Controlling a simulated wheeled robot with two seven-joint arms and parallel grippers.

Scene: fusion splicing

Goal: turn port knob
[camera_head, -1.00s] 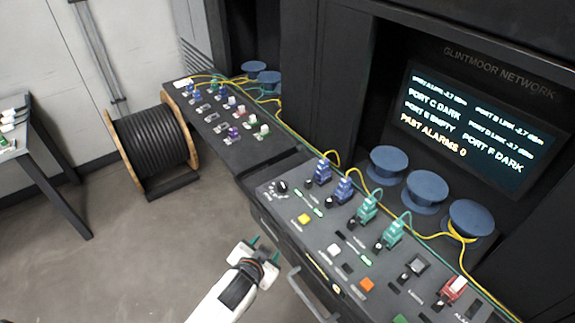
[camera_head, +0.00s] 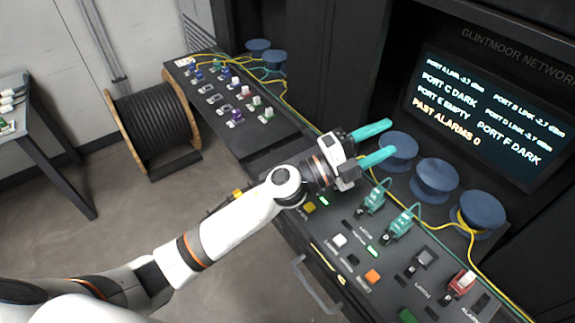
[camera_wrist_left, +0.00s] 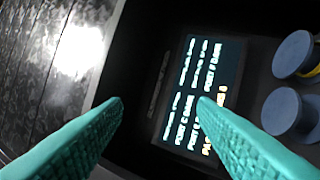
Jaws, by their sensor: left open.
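My left gripper (camera_head: 388,138) reaches over the back left of the dark console (camera_head: 330,262). Its two teal fingers are open and empty, pointing toward the blue spools and the screen. The round dial at the console's left end, seen earlier, is now hidden behind my arm, as are the blue plugs. Teal plugs (camera_head: 402,222) stand just in front of the gripper. My right gripper is not in view.
Blue spools (camera_head: 435,179) with yellow fibre line the console's back, close to the fingers. A red plug (camera_head: 463,281) and an orange button (camera_head: 372,276) sit at the right. A second plug panel (camera_head: 222,128) and a cable reel (camera_head: 148,130) are farther left.

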